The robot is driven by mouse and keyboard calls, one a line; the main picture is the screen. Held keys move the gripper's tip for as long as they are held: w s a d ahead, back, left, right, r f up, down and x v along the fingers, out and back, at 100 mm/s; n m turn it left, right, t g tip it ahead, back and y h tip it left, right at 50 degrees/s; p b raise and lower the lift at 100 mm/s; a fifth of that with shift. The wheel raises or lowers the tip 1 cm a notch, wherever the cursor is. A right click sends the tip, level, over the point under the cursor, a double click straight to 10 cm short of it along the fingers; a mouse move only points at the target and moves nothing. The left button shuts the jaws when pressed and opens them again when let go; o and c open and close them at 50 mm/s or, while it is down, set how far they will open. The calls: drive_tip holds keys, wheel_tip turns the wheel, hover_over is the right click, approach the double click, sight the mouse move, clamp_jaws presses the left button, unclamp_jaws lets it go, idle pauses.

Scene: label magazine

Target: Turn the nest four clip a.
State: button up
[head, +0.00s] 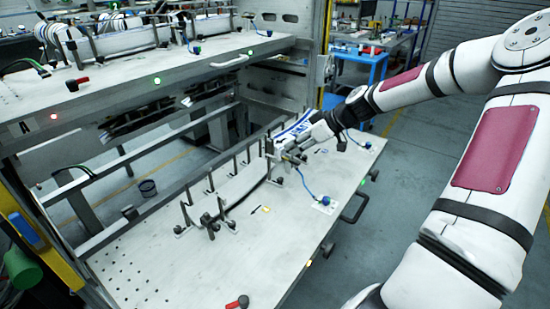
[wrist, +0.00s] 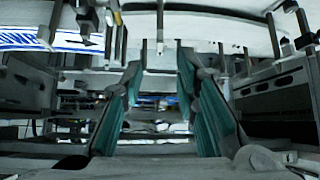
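The label magazine is a pale curved channel (head: 240,190) lined with dark upright posts and clips on the lower table. My gripper (head: 278,152) is at its far right end, close above the table, beside a blue-and-white striped strip (head: 295,127). In the wrist view my gripper (wrist: 162,62) has its two teal-padded fingers apart, with a gap between the tips. A slim dark post, perhaps a clip (wrist: 160,20), shows between and just beyond the tips. Contact cannot be told. No label reads nest four, so I cannot tell which clip is clip a.
The lower table (head: 150,260) has free room at its front left. A red-handled part (head: 237,302) lies at its front edge. A blue cable (head: 308,188) lies right of the magazine. An upper shelf (head: 120,85) with similar fixtures overhangs at left, and a frame post (head: 316,60) stands behind.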

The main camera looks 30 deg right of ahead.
drive_tip(key=b+x, duration=0.1)
drive_tip(key=x, duration=0.9)
clamp_jaws()
